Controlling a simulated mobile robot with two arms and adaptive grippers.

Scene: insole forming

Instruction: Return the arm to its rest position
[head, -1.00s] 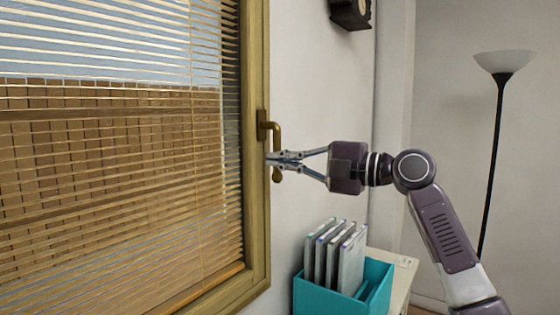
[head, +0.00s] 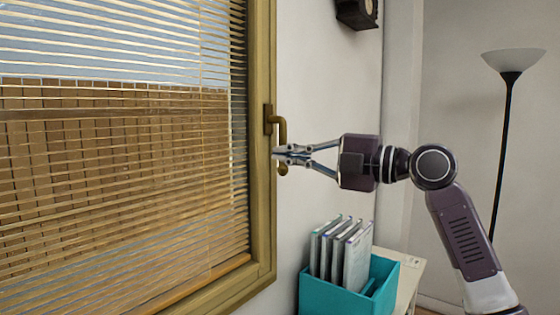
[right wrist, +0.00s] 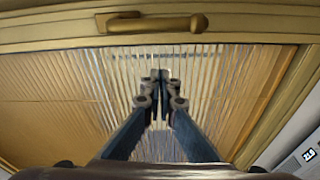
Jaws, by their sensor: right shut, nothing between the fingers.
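My right gripper (head: 280,154) is shut and empty in the head view, its fingertips close together in front of the window handle. The brass handle (head: 281,130) hangs down on the window's right frame, partly hidden behind the fingertips. In the right wrist view the shut fingertips (right wrist: 160,77) point toward the window, with the handle (right wrist: 155,22) beyond them at the top. A gap shows there between fingertips and handle. My right arm comes in from the lower right. My left gripper is not in view.
A window with slatted blinds (head: 120,160) fills the left. A teal box (head: 335,299) holding several upright folders (head: 341,248) stands on a pale cabinet (head: 411,275) below my gripper. A floor lamp (head: 507,130) stands at the right. A dark box (head: 357,13) hangs on the wall above.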

